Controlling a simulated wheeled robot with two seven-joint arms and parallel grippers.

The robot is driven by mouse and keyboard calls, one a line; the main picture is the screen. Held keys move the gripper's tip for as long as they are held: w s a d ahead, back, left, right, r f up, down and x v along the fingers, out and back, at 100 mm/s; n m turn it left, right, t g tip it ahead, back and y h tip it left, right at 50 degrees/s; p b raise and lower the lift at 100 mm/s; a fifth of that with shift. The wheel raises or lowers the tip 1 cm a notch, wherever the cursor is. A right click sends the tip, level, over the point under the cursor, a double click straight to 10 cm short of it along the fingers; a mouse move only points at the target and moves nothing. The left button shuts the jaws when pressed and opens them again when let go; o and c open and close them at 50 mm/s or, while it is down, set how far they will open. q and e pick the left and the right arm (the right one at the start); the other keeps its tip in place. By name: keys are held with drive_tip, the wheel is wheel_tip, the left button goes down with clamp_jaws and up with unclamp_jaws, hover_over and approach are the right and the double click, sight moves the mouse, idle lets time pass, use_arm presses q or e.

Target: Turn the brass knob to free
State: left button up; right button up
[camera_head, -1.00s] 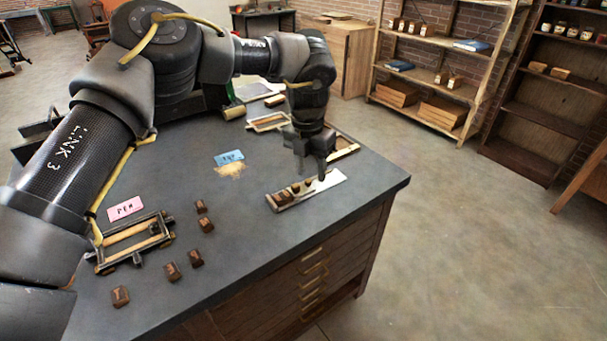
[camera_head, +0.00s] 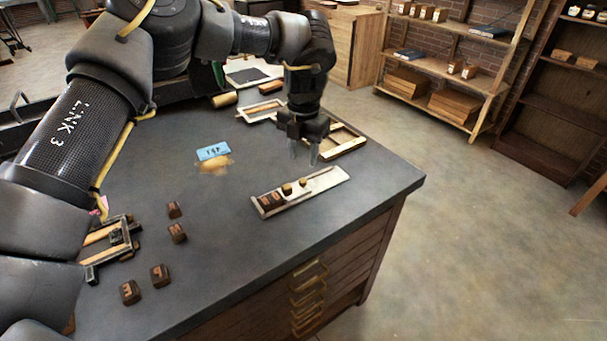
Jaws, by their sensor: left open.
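A shallow pale metal tray (camera_head: 325,184) with a raised rim lies near the right front edge of the dark table. Dark type blocks (camera_head: 268,201) sit in its left part. A small brass-coloured knob (camera_head: 287,189) stands beside them, with a smaller pale brass piece (camera_head: 303,183) to its right. I cannot tell which way the knob is turned. My left gripper (camera_head: 304,154) points down above and behind the tray. Its two fingers are apart and empty, clear of the knob. My right gripper is out of view.
Loose dark type blocks (camera_head: 160,275) lie at the front left by a wooden frame (camera_head: 104,236). A blue card (camera_head: 213,152) lies mid-table, with a tan patch beside it. More frames (camera_head: 262,110) lie behind. The table's front right is bare.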

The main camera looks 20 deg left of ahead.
sight(303, 180)
use_arm(q)
drive_tip(key=f+p, duration=0.1)
drive_tip(key=f, duration=0.5)
drive_tip(key=shift+w+f, duration=0.2)
drive_tip(key=shift+f, duration=0.9)
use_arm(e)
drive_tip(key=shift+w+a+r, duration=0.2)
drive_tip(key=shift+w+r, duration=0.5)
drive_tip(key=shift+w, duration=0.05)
use_arm(q)
clamp_jaws()
